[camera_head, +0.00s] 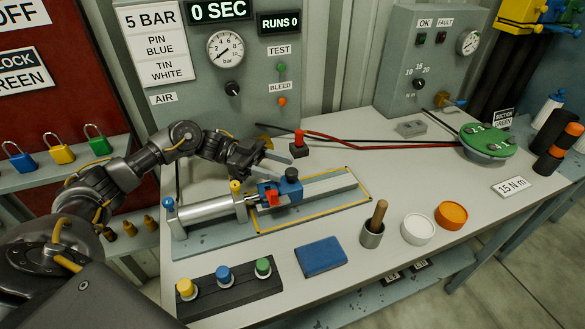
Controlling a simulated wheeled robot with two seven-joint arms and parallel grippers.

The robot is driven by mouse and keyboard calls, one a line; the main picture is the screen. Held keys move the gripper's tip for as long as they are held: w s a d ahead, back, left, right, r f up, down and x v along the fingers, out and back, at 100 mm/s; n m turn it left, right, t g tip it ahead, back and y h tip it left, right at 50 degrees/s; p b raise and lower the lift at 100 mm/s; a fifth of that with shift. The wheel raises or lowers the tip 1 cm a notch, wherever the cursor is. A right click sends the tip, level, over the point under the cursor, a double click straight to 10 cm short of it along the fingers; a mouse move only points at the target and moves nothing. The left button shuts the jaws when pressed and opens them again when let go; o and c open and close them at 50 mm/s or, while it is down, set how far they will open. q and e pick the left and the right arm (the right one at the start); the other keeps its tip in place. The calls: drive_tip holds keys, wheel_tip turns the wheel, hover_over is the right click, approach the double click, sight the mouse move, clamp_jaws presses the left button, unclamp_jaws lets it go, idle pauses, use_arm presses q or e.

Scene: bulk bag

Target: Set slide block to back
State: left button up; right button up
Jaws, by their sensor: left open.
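The blue slide block (270,193) sits on the grey rail of the slide fixture, close to the rod end of the silver cylinder (212,212). A bare stretch of rail (330,186) runs to the right of the block, inside a yellow outline. My left gripper (277,158) is open and empty, just behind and above the block. It looks apart from the block, though the exact gap is hard to tell. My right gripper is not in view.
A red-topped item (299,145) stands behind the rail, near red and black hoses (380,142). In front are a black strip with coloured buttons (230,290), a blue pad (321,257) and a cup holding a wooden-handled tool (372,233). The test panel (232,82) stands behind.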

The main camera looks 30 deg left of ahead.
sight(292, 171)
use_arm(q)
drive_tip(key=d, duration=0.2)
drive_tip(key=shift+w+d+r+p, duration=0.1)
drive_tip(key=shift+d+p, duration=0.25)
drive_tip(key=shift+d, duration=0.7)
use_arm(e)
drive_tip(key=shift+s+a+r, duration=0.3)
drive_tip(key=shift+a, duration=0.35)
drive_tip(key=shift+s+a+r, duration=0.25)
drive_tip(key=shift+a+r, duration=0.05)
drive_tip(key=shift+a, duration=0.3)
use_arm(q)
drive_tip(key=shift+c, duration=0.6)
clamp_jaws()
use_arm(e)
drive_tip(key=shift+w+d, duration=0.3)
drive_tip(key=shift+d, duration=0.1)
